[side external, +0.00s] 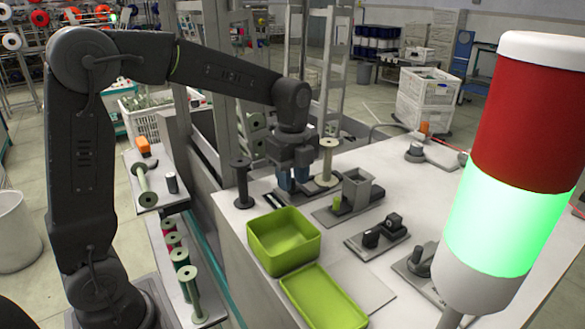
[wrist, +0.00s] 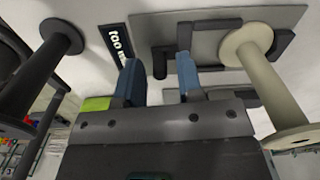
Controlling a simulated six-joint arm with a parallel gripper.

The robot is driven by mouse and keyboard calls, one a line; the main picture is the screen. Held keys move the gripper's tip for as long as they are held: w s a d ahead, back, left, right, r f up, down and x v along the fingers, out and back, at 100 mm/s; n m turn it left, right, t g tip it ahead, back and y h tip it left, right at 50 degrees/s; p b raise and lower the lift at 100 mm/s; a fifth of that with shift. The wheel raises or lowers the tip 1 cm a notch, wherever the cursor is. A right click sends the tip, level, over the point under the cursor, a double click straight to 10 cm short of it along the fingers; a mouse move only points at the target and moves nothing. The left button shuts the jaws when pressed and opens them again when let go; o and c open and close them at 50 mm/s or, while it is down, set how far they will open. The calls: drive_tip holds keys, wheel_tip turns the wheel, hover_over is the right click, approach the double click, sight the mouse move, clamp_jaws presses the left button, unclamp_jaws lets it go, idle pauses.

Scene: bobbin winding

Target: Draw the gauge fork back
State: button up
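A dark forked piece, which looks like the gauge fork (wrist: 185,30), lies on a grey plate (wrist: 225,18) in the wrist view. My gripper (wrist: 160,80) shows two blue fingers spread apart, with nothing clasped between them. One dark arm of the forked piece shows between and beyond the fingertips; I cannot tell if they touch it. In the side view my gripper (side external: 292,182) points down, low over the plate on the white table. The fork is mostly hidden there behind the fingers. A cream spool (wrist: 260,75) stands at the plate's right in the wrist view.
A black spool (side external: 241,182) stands left of my gripper and the cream spool (side external: 327,163) close on its right. Green trays (side external: 283,241) (side external: 325,300) sit in front. Grey fixtures (side external: 350,200) (side external: 378,235) stand to the right. The stack light (side external: 510,170) glows green.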

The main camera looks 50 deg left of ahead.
drive_tip(key=c, duration=0.5)
drive_tip(key=shift+s, duration=0.8)
idle(1.2)
drive_tip(key=o, duration=0.5)
drive_tip(key=shift+o, duration=0.2)
drive_tip(key=shift+r, duration=0.1)
wheel_tip(320, 180, up, 7)
idle(0.4)
